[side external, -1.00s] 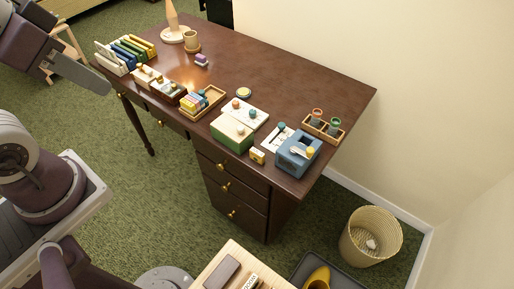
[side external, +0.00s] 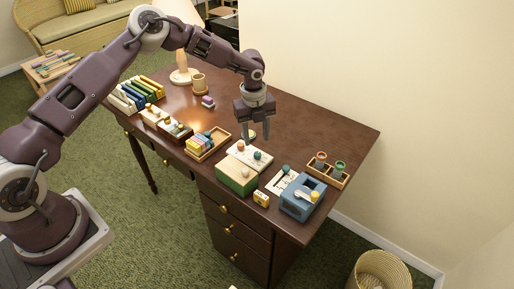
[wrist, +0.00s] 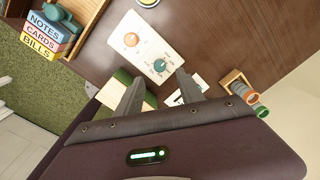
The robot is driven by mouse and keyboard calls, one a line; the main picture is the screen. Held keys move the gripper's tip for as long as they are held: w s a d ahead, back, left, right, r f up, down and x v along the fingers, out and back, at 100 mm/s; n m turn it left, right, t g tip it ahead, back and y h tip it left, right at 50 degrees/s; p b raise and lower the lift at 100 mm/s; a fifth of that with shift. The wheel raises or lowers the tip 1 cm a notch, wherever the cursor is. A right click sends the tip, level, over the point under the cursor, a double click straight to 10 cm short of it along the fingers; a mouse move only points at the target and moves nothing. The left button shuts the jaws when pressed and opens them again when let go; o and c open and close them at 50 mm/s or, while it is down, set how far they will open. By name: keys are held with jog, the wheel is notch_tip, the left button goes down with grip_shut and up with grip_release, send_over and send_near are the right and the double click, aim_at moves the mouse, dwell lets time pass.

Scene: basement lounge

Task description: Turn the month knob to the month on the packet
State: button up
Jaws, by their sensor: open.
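A white panel (side external: 250,156) on the desk bears two knobs, an orange one (side external: 240,146) and a teal one (side external: 257,155). In the wrist view the orange knob (wrist: 131,39) lies beyond my fingertips and the teal knob (wrist: 160,65) lies between and just ahead of them. Dial markings are too small to read, so I cannot tell which is the month knob. My gripper (side external: 253,137) is open, pointing down above the panel, touching neither knob. It also shows in the wrist view (wrist: 160,76). A small yellow packet-like item (side external: 261,199) stands at the desk's front edge; its print is unreadable.
A green box (side external: 236,179) stands in front of the panel. To the right are a white card with a teal knob (side external: 286,169), a blue box (side external: 301,201) and a wooden rack (side external: 327,172). A wooden tray (side external: 209,144) holds labelled blocks at left. The back right desk is clear.

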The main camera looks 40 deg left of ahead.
aim_at(257, 153)
notch_tip(257, 153, down, 7)
jog(key=shift+w+r, duration=0.15)
jog(key=shift+r, duration=0.05)
jog(key=shift+c, duration=0.5)
grip_shut()
